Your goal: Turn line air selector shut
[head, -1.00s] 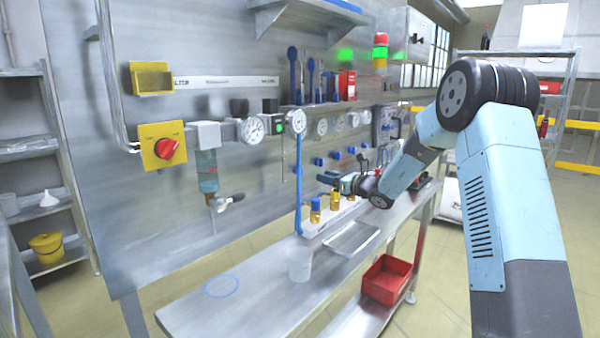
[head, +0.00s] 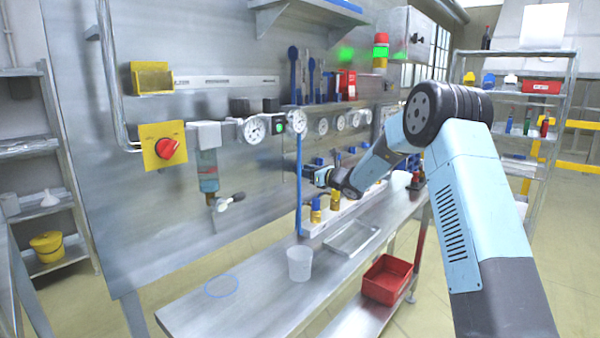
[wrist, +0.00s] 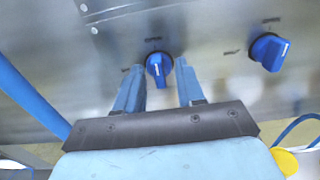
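In the wrist view a blue selector knob (wrist: 159,68) on the steel panel lies between my fingertips, its grip near vertical and its white mark toward the bottom. A second blue knob (wrist: 268,51) stands to its right, turned at a slant. Small labels beside both are unreadable, so I cannot tell which is the line air selector. My gripper (wrist: 159,82) is open, a finger on each side of the first knob; contact is not clear. In the head view my gripper (head: 308,174) is at the panel above the bench, partly hiding the blue knobs.
A blue vertical pipe (head: 299,185) runs just left of my gripper. Brass fittings (head: 316,213) stand below it. A clear cup (head: 300,264), a metal tray (head: 352,238) and a red bin (head: 387,280) are lower down. A red rotary knob (head: 167,149) sits on a yellow plate farther left.

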